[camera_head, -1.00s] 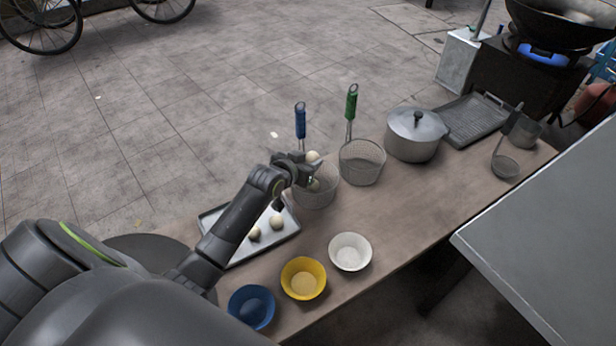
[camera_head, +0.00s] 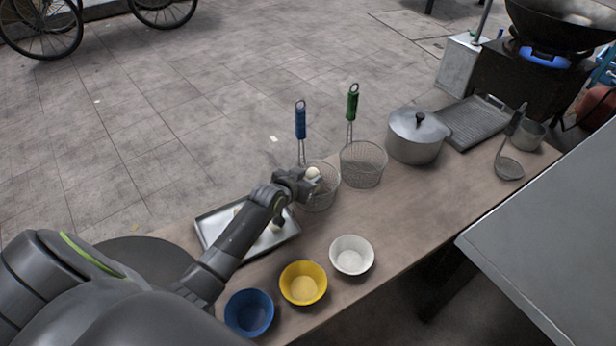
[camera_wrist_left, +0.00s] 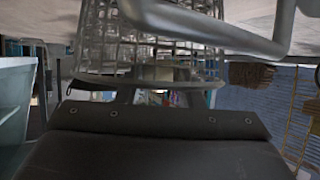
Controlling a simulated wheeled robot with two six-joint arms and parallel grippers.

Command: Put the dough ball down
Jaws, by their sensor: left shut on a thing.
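The dough ball (camera_head: 312,173) is a small pale ball at the tip of my left gripper (camera_head: 308,182) in the head view. My left gripper is shut on it, over the wire basket with the blue handle (camera_head: 322,205). The gripper and arm cover part of that basket, so I cannot tell whether the ball touches it. The left wrist view shows wire mesh (camera_wrist_left: 150,45) close up; the ball cannot be made out there. My right gripper is not in view.
A metal tray (camera_head: 212,222) lies left of the basket, partly behind my arm, with dough balls on it. A second basket with a green handle (camera_head: 362,170) and a lidded pot (camera_head: 416,140) stand to the right. Blue (camera_head: 249,312), yellow (camera_head: 303,284) and white (camera_head: 351,256) bowls stand in front.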

